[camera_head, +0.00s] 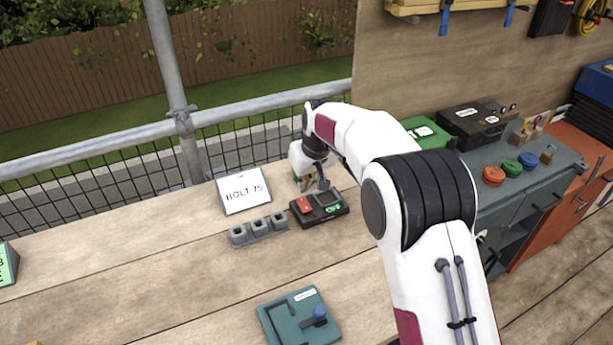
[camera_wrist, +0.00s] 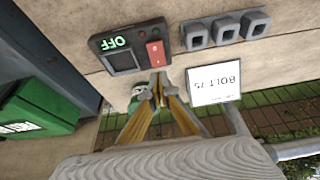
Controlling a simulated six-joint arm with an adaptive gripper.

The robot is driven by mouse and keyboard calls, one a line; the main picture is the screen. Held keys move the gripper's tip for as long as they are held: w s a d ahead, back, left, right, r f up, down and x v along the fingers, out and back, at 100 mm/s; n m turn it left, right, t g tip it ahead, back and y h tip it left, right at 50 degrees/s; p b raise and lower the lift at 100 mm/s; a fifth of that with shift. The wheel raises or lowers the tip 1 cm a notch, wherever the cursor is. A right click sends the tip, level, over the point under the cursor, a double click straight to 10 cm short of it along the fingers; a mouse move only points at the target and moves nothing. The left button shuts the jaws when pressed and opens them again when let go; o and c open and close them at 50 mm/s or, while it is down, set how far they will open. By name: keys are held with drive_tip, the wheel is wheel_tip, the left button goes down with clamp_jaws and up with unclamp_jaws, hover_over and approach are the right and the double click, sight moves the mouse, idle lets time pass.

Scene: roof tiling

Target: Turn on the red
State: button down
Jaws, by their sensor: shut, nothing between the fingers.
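A dark switch box (camera_head: 324,217) sits on the wooden bench, with a red rocker switch (camera_head: 303,204) on its left part. In the wrist view the box (camera_wrist: 100,45) appears upside down, with the red switch (camera_wrist: 155,54) near its end and a green lit sign reading OFF (camera_wrist: 117,41). A dark square panel (camera_wrist: 122,61) lies beside the switch. My gripper (camera_head: 322,184) is shut and empty, pointing down at the box's far edge. In the wrist view its yellowish fingers (camera_wrist: 158,92) meet close to the red switch; whether they touch the box cannot be told.
A row of grey square sockets (camera_head: 259,229) and a white BOLT 75 sign (camera_head: 243,191) stand left of the box. A green case (camera_head: 428,133) is behind my arm. The bench's left part is mostly clear.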

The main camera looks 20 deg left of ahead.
sight(303, 203)
drive_tip(key=shift+s+d+x, duration=0.1)
drive_tip(key=shift+x, duration=1.05)
drive_tip(key=shift+s+d+x, duration=0.15)
drive_tip(key=shift+x, duration=1)
drive_tip(key=shift+f, duration=0.15)
drive_tip(key=shift+w+a+f, duration=0.15)
drive_tip(key=shift+f, duration=0.25)
drive_tip(key=shift+s+d, duration=0.55)
drive_tip(key=shift+r, duration=0.2)
